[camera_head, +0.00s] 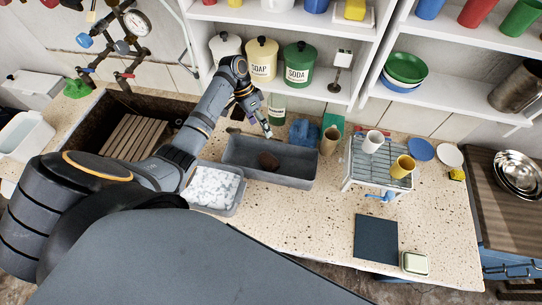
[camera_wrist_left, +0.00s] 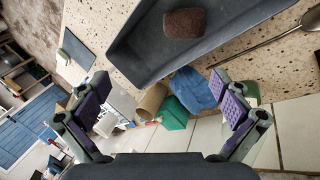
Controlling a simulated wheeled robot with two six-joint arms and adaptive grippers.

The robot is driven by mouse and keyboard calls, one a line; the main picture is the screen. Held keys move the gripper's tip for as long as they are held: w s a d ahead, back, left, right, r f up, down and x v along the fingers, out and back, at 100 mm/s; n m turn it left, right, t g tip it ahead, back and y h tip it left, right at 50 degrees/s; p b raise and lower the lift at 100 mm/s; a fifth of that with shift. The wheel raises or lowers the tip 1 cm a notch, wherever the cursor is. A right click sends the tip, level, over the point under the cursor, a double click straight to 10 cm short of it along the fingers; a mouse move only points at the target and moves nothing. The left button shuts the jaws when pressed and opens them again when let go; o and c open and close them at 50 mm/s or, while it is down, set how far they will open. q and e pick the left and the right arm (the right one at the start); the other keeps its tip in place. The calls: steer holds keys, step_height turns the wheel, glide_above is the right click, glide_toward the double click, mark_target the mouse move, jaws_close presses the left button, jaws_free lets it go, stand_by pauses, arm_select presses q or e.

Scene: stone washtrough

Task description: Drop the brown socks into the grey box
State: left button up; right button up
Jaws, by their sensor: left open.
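The brown socks (camera_head: 268,161) are a small dark brown bundle. They lie on the floor of the grey box (camera_head: 290,178), a long open tray on the speckled counter. In the left wrist view the brown socks (camera_wrist_left: 184,23) also show inside the grey box (camera_wrist_left: 128,62), apart from my fingers. My left gripper (camera_head: 256,122) is above the back edge of the box. In its wrist view the left gripper (camera_wrist_left: 165,104) has its fingers wide apart with nothing between them. My right gripper is in neither view.
A tray of white pieces (camera_head: 212,188) stands left of the box. A blue cloth (camera_head: 303,132), a tan cup (camera_head: 330,140) and a wire rack (camera_head: 378,172) with cups stand to the right. Shelves with canisters (camera_head: 299,66) rise behind. The counter front is partly clear.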

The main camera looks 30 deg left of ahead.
arm_select(q)
steer(key=v, duration=0.6)
steer(key=shift+w, duration=0.1)
steer(key=shift+f, duration=0.1)
